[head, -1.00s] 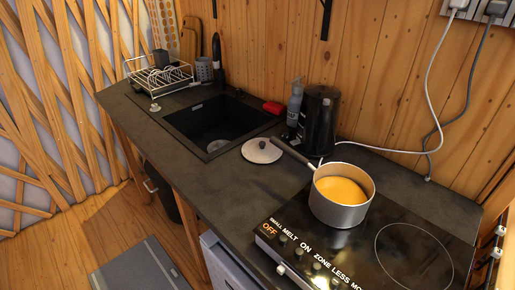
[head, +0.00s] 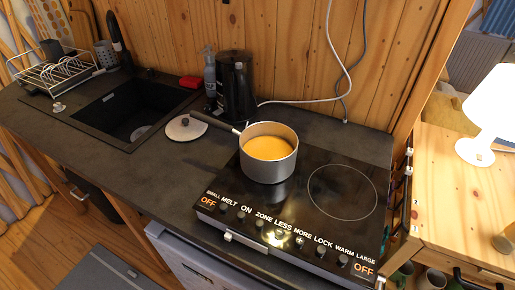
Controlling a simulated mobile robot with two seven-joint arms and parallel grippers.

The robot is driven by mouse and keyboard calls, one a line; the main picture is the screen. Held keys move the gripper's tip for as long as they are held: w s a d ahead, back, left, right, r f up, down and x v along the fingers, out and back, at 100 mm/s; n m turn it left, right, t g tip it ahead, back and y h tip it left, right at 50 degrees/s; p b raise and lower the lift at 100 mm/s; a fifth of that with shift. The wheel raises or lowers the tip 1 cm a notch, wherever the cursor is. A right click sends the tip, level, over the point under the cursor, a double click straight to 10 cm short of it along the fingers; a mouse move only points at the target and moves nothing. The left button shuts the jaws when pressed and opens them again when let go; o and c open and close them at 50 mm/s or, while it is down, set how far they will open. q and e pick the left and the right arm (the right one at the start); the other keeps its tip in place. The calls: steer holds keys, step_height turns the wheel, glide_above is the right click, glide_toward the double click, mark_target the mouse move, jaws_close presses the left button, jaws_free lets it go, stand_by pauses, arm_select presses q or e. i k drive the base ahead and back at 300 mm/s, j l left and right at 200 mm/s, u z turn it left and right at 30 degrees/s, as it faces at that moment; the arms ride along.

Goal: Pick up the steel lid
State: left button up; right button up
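The steel lid (head: 186,127) lies on the dark countertop (head: 150,170), between the sink and the saucepan. It is round and pale with a dark brownish knob on top. The saucepan (head: 268,170) stands on the hob and holds an orange liquid. Its long handle (head: 212,122) reaches up and left, passing close by the lid's right edge. Neither of my grippers shows in the head view.
The black sink (head: 130,115) is left of the lid. A black kettle (head: 236,88), a spray bottle (head: 210,75) and a red sponge (head: 190,82) stand behind it. The hob (head: 300,215) is to the right. Bare counter lies in front of the lid.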

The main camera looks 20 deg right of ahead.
mark_target(183, 128)
steer(key=i+j+u, duration=0.2)
steer(key=j, duration=0.25)
steer(key=i+j+u, duration=0.2)
steer(key=j, duration=0.25)
steer(key=i+j+u, duration=0.2)
steer(key=j, duration=0.2)
